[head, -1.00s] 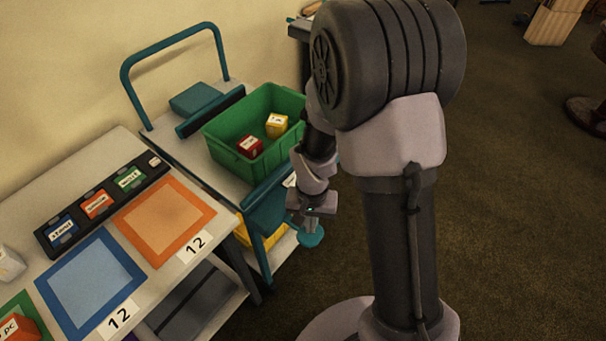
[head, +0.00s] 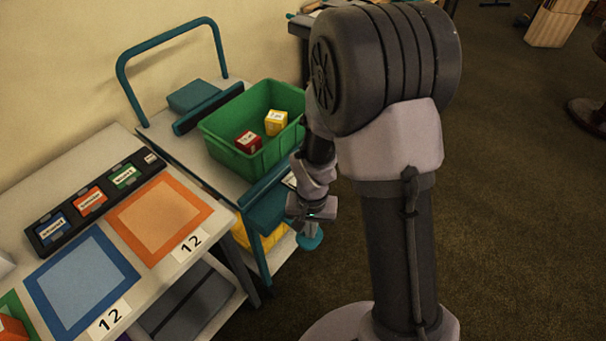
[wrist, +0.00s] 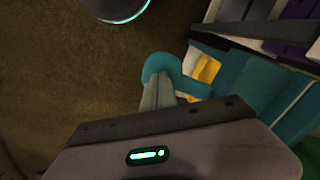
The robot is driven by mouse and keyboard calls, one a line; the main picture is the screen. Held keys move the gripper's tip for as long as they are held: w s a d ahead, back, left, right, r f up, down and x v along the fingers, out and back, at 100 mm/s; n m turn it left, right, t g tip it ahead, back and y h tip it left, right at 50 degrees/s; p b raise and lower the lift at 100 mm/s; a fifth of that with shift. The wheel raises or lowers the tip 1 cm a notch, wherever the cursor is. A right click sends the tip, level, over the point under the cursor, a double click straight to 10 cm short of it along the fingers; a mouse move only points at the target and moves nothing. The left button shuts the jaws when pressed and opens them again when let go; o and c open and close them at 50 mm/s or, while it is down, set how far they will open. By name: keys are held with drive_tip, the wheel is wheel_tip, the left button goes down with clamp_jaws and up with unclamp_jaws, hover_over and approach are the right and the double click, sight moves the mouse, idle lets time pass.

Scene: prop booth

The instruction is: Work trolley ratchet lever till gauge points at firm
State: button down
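The trolley (head: 208,163) has a teal push handle (head: 171,38) and stands left of my arm. A teal rounded lever end (head: 310,239) sticks out low at its right side. It also shows in the wrist view (wrist: 160,63), joined to a teal bar running right. My gripper (head: 308,224) points down at this lever end. In the wrist view my gripper's fingers (wrist: 158,92) look close together and meet the lever end; whether they clamp it cannot be told. A small pale panel (head: 290,180) beside my wrist is mostly hidden; no gauge reading is legible.
A table with blue (head: 113,253) and orange (head: 197,230) framed squares stands at the left. Open carpet (head: 510,200) lies to the right.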

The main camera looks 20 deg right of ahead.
drive_tip(key=shift+f+b, duration=0.5)
drive_tip(key=shift+f, duration=0.35)
wheel_tip(320, 180, up, 9)
drive_tip(key=p, duration=0.7)
idle(0.6)
wheel_tip(320, 180, up, 16)
drive_tip(key=s+a+t, duration=0.1)
drive_tip(key=s+t, duration=0.1)
drive_tip(key=t, duration=0.1)
drive_tip(key=s+a+r+t+y, duration=0.2)
drive_tip(key=s+a+r, duration=0.1)
drive_tip(key=s+r, duration=0.7)
drive_tip(key=shift+s+r+t, duration=0.3)
drive_tip(key=shift+s+t, duration=0.1)
